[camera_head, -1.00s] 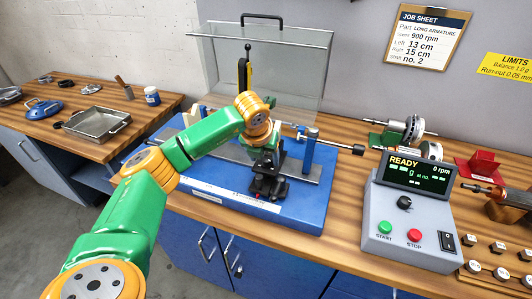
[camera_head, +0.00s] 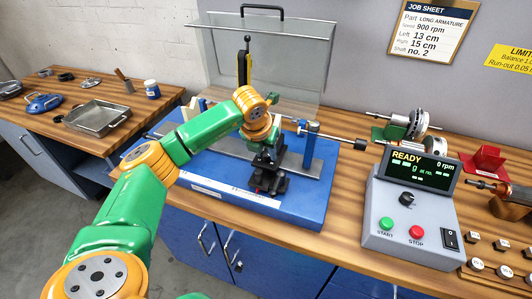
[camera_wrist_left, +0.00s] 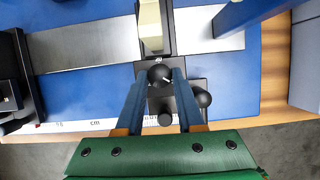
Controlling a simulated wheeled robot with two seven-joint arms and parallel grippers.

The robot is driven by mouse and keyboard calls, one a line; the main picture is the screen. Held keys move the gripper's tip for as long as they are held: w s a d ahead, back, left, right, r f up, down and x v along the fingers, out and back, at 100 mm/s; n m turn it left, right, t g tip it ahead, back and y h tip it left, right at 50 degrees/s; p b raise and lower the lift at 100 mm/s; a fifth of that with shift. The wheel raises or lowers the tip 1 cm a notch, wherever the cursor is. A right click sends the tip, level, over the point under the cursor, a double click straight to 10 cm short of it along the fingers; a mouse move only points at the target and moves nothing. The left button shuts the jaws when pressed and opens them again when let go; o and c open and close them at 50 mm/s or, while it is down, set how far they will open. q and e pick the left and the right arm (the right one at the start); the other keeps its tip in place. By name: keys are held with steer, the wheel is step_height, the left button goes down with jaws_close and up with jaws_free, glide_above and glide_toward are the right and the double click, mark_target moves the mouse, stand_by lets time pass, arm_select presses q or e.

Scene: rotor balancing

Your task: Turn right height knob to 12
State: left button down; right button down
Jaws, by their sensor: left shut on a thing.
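My left gripper shows in the left wrist view (camera_wrist_left: 160,80). Its two blue fingers are shut on a round black knob (camera_wrist_left: 159,74) with a short white mark, at the front of a black support. In the head view my left arm reaches over the blue balancing machine (camera_head: 305,207) to the black support (camera_head: 268,181), and the hand largely hides the knob. A second black ball knob (camera_wrist_left: 203,98) sits just right of the fingers in the wrist view. A cm scale (camera_wrist_left: 85,125) runs along the blue base; the height reading is not legible. My right gripper is not in view.
A clear guard (camera_head: 295,60) stands raised behind the machine. A grey control box (camera_head: 408,219) reading READY, 0 rpm stands to the right. Rotors (camera_head: 412,124) lie on the bench at the back right. A job sheet (camera_head: 428,30) hangs on the wall.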

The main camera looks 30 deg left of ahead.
arm_select(q)
steer(key=shift+a+m+h+b, duration=0.15)
steer(key=shift+m+h+b, duration=0.2)
steer(key=shift+m, duration=0.65)
steer(key=shift+m+h, duration=0.55)
steer(key=shift+m, duration=0.95)
steer(key=shift+r, duration=0.1)
steer(key=c, duration=0.5)
jaws_free()
steer(key=b+v, duration=0.1)
steer(key=v, duration=0.6)
steer(key=shift+a+b, duration=0.1)
steer(key=shift+b, duration=0.2)
